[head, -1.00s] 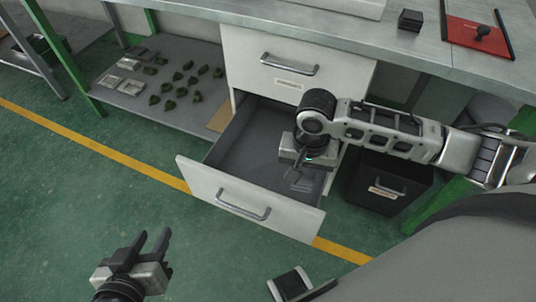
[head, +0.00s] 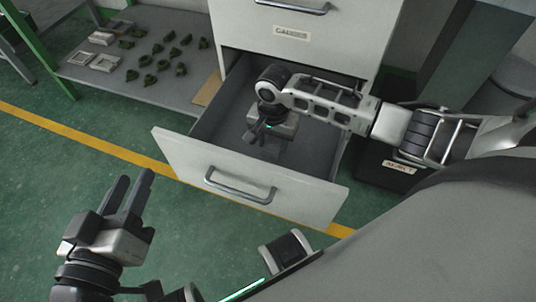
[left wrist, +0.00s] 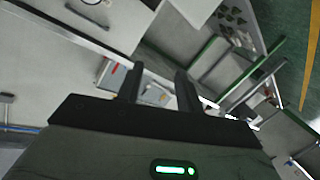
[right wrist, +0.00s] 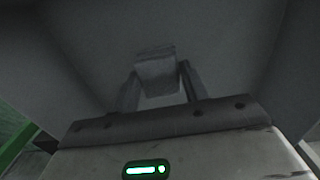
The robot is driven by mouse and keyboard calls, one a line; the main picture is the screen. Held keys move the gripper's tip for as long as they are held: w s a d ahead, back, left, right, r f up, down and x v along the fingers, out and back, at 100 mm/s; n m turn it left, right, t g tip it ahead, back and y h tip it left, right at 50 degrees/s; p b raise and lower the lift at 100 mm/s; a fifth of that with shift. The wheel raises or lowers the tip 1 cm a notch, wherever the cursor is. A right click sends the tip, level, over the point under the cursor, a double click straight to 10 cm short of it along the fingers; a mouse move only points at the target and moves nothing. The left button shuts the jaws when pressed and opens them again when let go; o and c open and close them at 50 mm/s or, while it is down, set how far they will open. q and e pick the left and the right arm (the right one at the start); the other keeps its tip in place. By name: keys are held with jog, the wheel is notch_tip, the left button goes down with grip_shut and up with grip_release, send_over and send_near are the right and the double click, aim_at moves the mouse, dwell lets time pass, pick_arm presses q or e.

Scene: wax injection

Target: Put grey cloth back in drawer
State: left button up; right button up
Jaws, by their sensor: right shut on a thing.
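The open drawer (head: 250,182) is white outside and dark grey inside, pulled out below a closed drawer. My right gripper (head: 252,134) is inside it, pointing down. In the right wrist view, my right gripper (right wrist: 158,90) is shut on the grey cloth (right wrist: 155,72), a pale folded block between its fingers, against the grey drawer interior. I cannot tell whether the cloth touches the drawer floor. The cloth does not show clearly in the head view. My left gripper (head: 131,182) is open and empty, above the green floor in front of the drawer; its fingers also stand apart in the left wrist view (left wrist: 158,85).
A closed upper drawer (head: 330,50) with a label and handle is above the open one. A low shelf (head: 125,90) at the left holds several green parts and pale trays. A black box (head: 385,165) stands right of the drawer. The floor at front left is clear.

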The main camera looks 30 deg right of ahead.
aim_at(268, 149)
jog(key=shift+w+a+f, duration=0.2)
jog(key=shift+w+f, duration=0.4)
jog(key=shift+f, duration=0.15)
jog(key=shift+w+f+b, duration=0.15)
jog(key=shift+f+b, duration=0.1)
jog(key=shift+b, duration=0.2)
notch_tip(268, 149, down, 3)
jog(key=shift+w+f+b, duration=0.1)
jog(key=shift+b, duration=0.8)
pick_arm(q)
jog(key=shift+w+d+r+t+h, duration=0.1)
jog(key=shift+w+r+t+h, duration=0.15)
jog(key=shift+r, duration=0.25)
jog(key=shift+w+d+r+t+h, duration=0.1)
jog(key=shift+w+r+t+h, duration=0.05)
jog(key=shift+r+t+h, duration=0.3)
pick_arm(e)
jog(key=shift+a, duration=0.1)
jog(key=o, duration=1)
jog(key=shift+c, duration=0.2)
pick_arm(q)
jog(key=shift+f, duration=0.1)
